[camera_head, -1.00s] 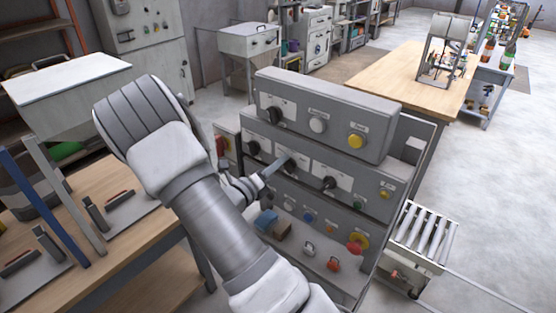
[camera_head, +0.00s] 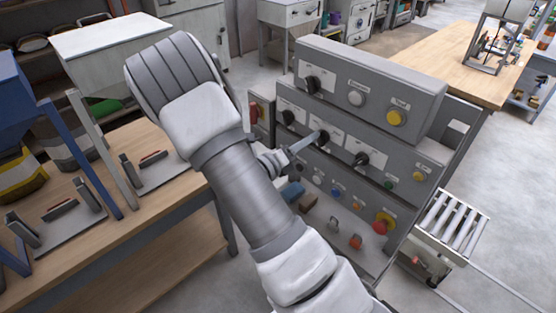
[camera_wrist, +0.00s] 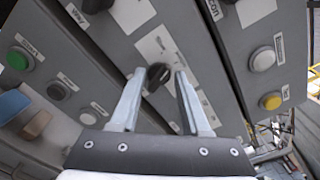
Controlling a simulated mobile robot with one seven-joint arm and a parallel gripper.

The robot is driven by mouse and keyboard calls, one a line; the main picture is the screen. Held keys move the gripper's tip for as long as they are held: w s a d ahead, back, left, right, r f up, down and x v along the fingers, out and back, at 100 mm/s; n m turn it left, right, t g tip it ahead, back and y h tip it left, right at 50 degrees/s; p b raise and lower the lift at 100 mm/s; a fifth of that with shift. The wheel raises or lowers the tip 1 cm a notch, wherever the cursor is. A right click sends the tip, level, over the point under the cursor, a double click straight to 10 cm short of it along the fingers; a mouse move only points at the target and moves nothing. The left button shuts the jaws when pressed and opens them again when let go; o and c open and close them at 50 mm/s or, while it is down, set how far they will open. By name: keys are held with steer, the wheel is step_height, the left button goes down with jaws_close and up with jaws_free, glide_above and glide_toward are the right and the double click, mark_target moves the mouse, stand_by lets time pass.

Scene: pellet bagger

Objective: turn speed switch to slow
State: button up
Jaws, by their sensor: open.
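A black rotary switch (camera_wrist: 158,74) with a white label plate sits between my fingertips in the wrist view. In the head view this middle-row switch (camera_head: 323,138) is partly behind my fingers. I cannot read its label, so I cannot tell whether it is the speed switch. My gripper (camera_wrist: 160,78) is open, one finger on either side of the knob, with a gap visible to the right finger. In the head view my gripper (camera_head: 308,142) reaches the panel from the left. I cannot tell whether either finger touches the knob.
The grey control panel (camera_head: 428,93) carries several other black knobs, a yellow button (camera_head: 396,118), a white button (camera_head: 356,98) and a red emergency button (camera_head: 381,226). A wooden bench (camera_head: 150,235) stands left, and a roller conveyor (camera_head: 450,222) stands right.

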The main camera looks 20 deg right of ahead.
steer(key=b+v, duration=0.2)
steer(key=v, duration=1.2)
steer(key=shift+s+a, duration=0.2)
steer(key=shift+a, duration=0.05)
